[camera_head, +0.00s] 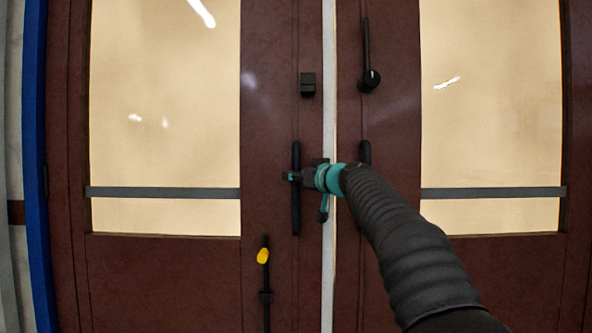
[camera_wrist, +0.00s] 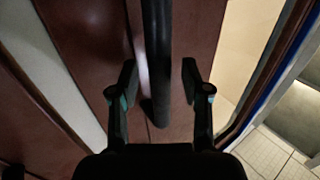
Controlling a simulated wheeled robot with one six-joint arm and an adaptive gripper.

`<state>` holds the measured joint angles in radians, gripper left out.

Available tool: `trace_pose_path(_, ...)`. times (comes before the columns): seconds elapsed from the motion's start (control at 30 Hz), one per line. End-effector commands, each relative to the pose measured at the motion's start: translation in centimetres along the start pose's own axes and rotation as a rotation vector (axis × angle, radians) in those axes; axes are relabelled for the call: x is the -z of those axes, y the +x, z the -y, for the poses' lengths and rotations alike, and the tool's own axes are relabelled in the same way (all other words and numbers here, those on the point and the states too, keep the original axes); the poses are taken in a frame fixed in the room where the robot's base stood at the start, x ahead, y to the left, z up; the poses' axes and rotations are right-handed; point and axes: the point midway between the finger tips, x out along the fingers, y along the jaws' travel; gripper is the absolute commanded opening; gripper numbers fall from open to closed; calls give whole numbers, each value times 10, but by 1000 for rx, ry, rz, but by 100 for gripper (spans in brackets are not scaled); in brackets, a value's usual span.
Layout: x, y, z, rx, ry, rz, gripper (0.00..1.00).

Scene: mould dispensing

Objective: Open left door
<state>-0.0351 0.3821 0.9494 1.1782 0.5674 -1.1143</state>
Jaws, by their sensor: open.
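The left door (camera_head: 270,130) is dark red-brown with a large glazed panel. A vertical black bar handle (camera_head: 296,215) is on its right side. My gripper (camera_head: 290,177) is at this handle, reaching in from the right. In the wrist view the handle (camera_wrist: 157,60) runs between the two open fingers of my gripper (camera_wrist: 160,82), with a gap on each side. The door looks shut or nearly so, beside a pale vertical strip (camera_head: 328,270) between the two doors. My gripper and arm hide part of the handle's middle and the strip.
The right door (camera_head: 390,120) has a similar glazed panel, a black latch lever (camera_head: 367,60) and a partly hidden handle (camera_head: 365,152). A black block (camera_head: 308,84) and a bolt with a yellow knob (camera_head: 263,256) are on the left door. A blue frame post (camera_head: 36,170) stands at the far left.

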Motion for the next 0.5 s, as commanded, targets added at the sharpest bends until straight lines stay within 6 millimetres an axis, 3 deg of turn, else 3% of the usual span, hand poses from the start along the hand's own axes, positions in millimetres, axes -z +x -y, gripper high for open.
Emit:
trace_pose_path(0.43, 0, 9, 0, 0, 0, 0, 48)
trace_pose_path(0.5, 0, 9, 0, 0, 0, 0, 30)
